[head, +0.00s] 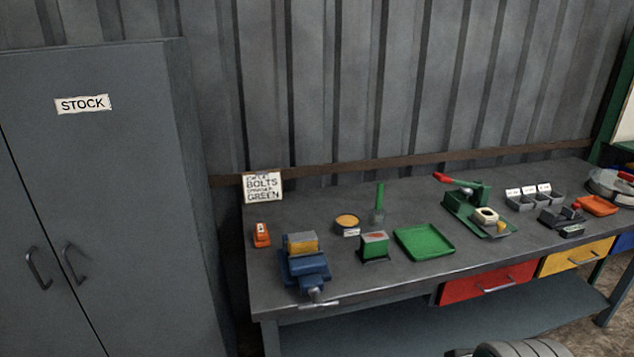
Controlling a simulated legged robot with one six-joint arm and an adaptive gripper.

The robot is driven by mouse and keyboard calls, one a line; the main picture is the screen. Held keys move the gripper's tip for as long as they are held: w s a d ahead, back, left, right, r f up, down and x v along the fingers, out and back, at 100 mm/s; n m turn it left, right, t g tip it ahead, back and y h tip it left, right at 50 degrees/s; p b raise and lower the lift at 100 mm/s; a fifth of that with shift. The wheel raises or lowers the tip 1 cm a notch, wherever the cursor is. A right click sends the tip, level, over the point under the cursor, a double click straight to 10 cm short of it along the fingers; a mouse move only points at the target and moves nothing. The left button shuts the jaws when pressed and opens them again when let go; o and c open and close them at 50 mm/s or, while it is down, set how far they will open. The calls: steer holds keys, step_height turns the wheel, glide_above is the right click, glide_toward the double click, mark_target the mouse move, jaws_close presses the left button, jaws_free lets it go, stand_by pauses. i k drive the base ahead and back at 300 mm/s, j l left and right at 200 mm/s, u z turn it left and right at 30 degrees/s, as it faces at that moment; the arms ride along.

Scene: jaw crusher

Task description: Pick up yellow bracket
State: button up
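A yellow block-like piece (301,243), which may be the yellow bracket, sits in the top of a blue vise (305,268) near the left front of the grey workbench (345,287). It appears to be between the vise jaws; its exact shape is too small to tell. A round tin with a yellow top (347,221) stands behind and to the right of the vise. A small yellowish piece (501,226) lies on the green press. My gripper is not in view.
A green box (374,246) and green tray (425,242) stand right of the vise. A green press with a red handle (468,200), grey bins (535,200) and an orange tray (598,206) are farther right. A grey stock cabinet (100,200) stands left. A dark tyre-like thing (520,349) shows at the bottom.

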mark_target(304, 242)
steer(key=i+j, duration=1.2)
steer(key=i+z, duration=0.05)
